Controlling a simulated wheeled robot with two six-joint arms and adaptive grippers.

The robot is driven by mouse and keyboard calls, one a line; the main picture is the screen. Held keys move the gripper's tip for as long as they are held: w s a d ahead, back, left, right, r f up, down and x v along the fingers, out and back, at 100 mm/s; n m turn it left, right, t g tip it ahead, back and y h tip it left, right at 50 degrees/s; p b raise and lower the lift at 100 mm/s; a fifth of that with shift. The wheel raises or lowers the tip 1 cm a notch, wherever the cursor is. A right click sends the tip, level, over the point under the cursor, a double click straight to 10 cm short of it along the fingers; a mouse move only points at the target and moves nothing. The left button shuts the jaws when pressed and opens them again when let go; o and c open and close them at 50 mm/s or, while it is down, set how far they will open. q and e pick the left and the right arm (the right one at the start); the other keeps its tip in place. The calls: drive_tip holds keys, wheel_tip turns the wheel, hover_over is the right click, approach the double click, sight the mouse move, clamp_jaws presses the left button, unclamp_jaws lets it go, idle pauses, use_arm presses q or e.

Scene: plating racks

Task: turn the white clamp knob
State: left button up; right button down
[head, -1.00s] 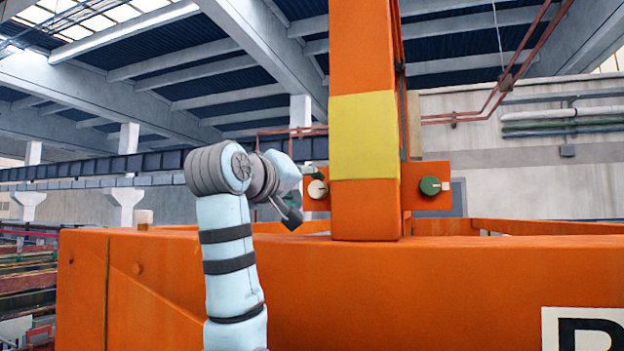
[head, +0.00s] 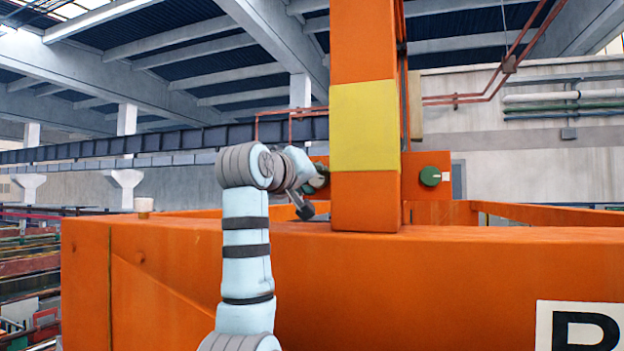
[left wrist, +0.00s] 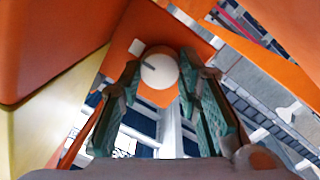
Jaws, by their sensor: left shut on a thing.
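The white clamp knob (left wrist: 159,72) is a round white disc with a dark slot or pointer, on an orange plate. In the left wrist view it sits between the green-padded fingertips of my left gripper (left wrist: 161,66), which is shut on it. In the head view my left gripper (head: 316,179) is at the orange plate just left of the upright post and hides the knob. My right gripper is not in view.
A tall orange post (head: 365,205) with a yellow band (head: 365,125) stands close right of my left gripper. A green knob (head: 430,176) is on the plate's other side. A wide orange beam (head: 420,265) runs below, in front.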

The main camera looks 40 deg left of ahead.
use_arm(q)
drive_tip(key=o, duration=1.1)
drive_tip(key=shift+o, duration=0.2)
drive_tip(key=shift+s, duration=0.1)
drive_tip(key=v, duration=1.2)
drive_tip(key=shift+a, duration=0.1)
